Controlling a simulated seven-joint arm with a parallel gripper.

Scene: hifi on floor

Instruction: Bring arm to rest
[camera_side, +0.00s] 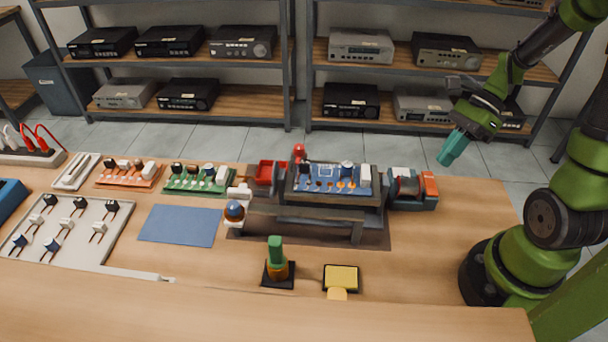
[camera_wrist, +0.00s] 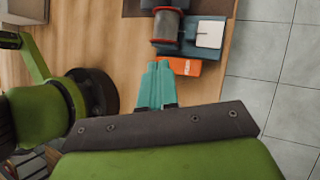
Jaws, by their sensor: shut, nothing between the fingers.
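My gripper (camera_side: 452,149) hangs at the upper right in the side view, above and behind the right end of the workbench (camera_side: 455,225). Its teal fingers point down and to the left. They are shut together with nothing between them, as the wrist view (camera_wrist: 157,85) also shows. The gripper is clear of the bench and touches nothing that I can see. In the wrist view, the orange and teal spool unit (camera_wrist: 180,66) lies just past the fingertips in the picture.
A blue circuit board (camera_side: 330,180) sits in a dark fixture at mid-bench. The spool unit (camera_side: 413,189) stands right of it. A green upright tool (camera_side: 276,255) and a yellow pad (camera_side: 341,278) are in front. Shelves with hi-fi units (camera_side: 360,46) stand behind. The bench's right end is bare.

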